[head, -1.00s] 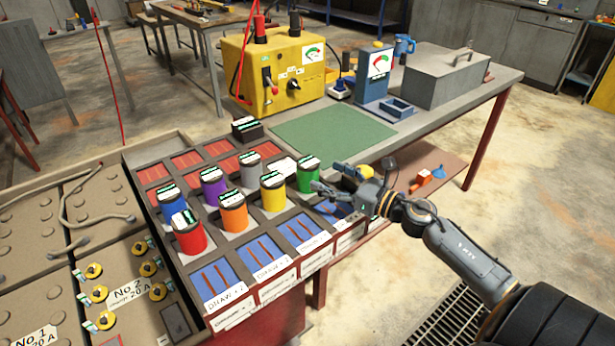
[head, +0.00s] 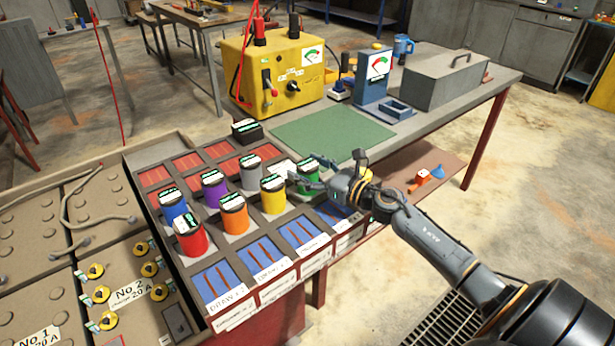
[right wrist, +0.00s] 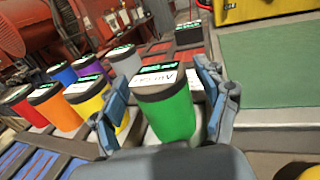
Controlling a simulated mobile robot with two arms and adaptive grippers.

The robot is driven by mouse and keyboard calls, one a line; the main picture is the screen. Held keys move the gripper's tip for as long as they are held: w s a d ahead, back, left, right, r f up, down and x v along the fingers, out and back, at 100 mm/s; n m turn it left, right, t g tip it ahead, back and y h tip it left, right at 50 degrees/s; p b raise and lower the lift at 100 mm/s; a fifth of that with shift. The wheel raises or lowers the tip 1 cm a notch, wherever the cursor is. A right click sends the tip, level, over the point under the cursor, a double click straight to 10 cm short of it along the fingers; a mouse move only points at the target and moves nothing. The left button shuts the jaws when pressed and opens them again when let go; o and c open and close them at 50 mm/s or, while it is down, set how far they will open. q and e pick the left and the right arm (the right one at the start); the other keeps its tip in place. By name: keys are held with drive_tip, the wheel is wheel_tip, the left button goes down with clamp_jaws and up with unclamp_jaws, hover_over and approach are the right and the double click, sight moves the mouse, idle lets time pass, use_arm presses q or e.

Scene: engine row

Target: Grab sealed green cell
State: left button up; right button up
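The green cell (head: 307,182) stands upright in its slot at the right end of the front row of cells. In the right wrist view the green cell (right wrist: 168,118) has a dark cap with a white and green label on top. My right gripper (head: 312,172) is open around it. In the right wrist view my right gripper (right wrist: 163,85) has one finger on each side of the cell, with a gap visible at both sides. The fingers partly hide the cell in the head view. My left gripper is not in view.
A yellow cell (head: 273,195) stands just left of the green one, with orange, red, grey, purple and blue cells beyond. A green mat (head: 335,135) lies on the bench behind. A yellow meter box (head: 275,72) and a grey lidded box (head: 445,80) stand farther back.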

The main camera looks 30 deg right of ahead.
clamp_jaws()
drive_tip(key=shift+r, duration=0.1)
drive_tip(key=shift+r, duration=0.15)
